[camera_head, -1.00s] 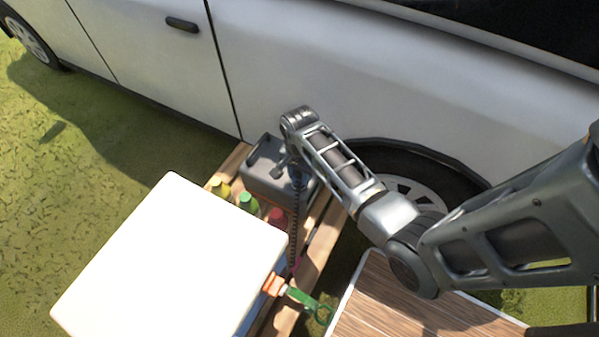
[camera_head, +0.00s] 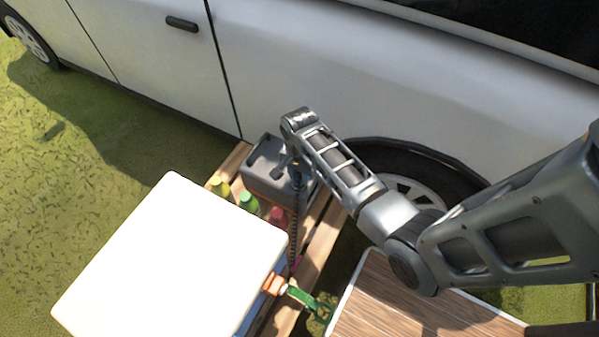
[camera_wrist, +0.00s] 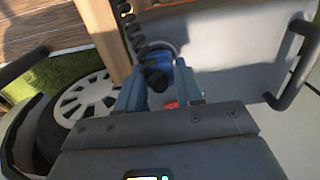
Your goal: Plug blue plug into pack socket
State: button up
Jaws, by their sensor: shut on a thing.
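The blue plug (camera_wrist: 155,57) is between the two fingers of my gripper (camera_wrist: 158,88) in the wrist view, with a black coiled cable (camera_wrist: 131,28) running from it. The grey pack (camera_wrist: 222,45) is right behind the plug. The plug is at the pack's face, but my fingers hide its front, so I cannot tell whether it is in the socket. In the head view the dark grey pack (camera_head: 262,170) stands on the wooden pallet beside the van. The coiled cable (camera_head: 294,232) hangs from my gripper's end there, and my wrist hides most of the fingers.
A white box (camera_head: 170,265) fills the left front of the pallet (camera_head: 318,250). Bottles with coloured caps (camera_head: 249,203) stand between box and pack. An orange and green connector (camera_head: 298,294) sticks out from the box. A wood-topped table (camera_head: 400,300) is at right; the van (camera_head: 300,70) is close behind.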

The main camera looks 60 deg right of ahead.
jog(key=shift+f, duration=0.35)
jog(key=o, duration=1.1)
jog(key=shift+r, duration=3.9)
